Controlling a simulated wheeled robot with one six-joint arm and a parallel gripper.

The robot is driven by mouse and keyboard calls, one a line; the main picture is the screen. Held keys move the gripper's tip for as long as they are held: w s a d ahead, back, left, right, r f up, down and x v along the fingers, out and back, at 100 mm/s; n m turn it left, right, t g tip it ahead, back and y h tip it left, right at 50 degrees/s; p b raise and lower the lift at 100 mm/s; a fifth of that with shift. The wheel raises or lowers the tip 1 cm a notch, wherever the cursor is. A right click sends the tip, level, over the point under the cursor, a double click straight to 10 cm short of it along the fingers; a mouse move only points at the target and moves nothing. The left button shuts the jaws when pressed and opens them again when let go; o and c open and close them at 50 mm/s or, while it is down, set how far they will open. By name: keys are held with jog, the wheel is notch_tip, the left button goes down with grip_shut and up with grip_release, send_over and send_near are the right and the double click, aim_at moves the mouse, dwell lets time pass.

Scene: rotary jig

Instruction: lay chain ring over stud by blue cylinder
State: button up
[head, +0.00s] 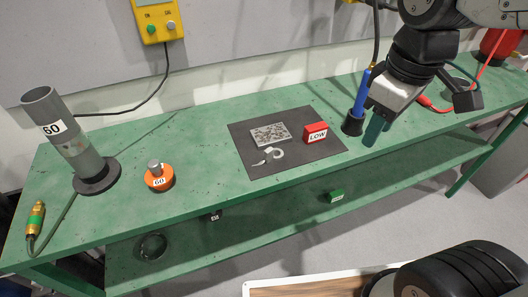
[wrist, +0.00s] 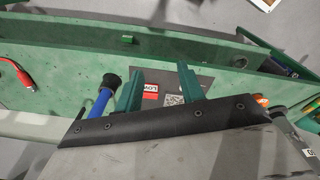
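A small pale ring-shaped piece (head: 280,154) with a short tail lies on the dark mat (head: 250,170). I cannot tell if it is the chain ring. A blue cylinder (head: 362,92) stands in a black holder (head: 352,124) to the right of the mat; in the wrist view it shows left of the fingers (wrist: 101,104). No stud shows clearly beside it. A grey stud (head: 155,165) rises from an orange disc labelled 60 at the left. My gripper (head: 374,132) is above the bench, just right of the blue cylinder. Its green fingers (wrist: 160,88) are apart with nothing held.
A speckled plate (head: 270,133) and a red LOW block (head: 316,132) lie on the mat. A tall grey tube (head: 70,140) stands at the left end. A red cable clip (head: 428,103) lies right of my gripper. The bench front is mostly clear.

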jog(key=w+a+f+n, duration=0.5)
jog(key=w+a+n, duration=0.4)
jog(key=n, duration=0.2)
jog(key=n+g, duration=0.1)
jog(key=n, duration=0.6)
send_over(268, 150)
jog(key=f, duration=0.5)
jog(key=shift+d, duration=0.2)
notch_tip(268, 150, down, 7)
jog(key=shift+a+r, duration=0.1)
jog(key=shift+a, duration=0.05)
jog(key=shift+f, duration=0.6)
grip_shut()
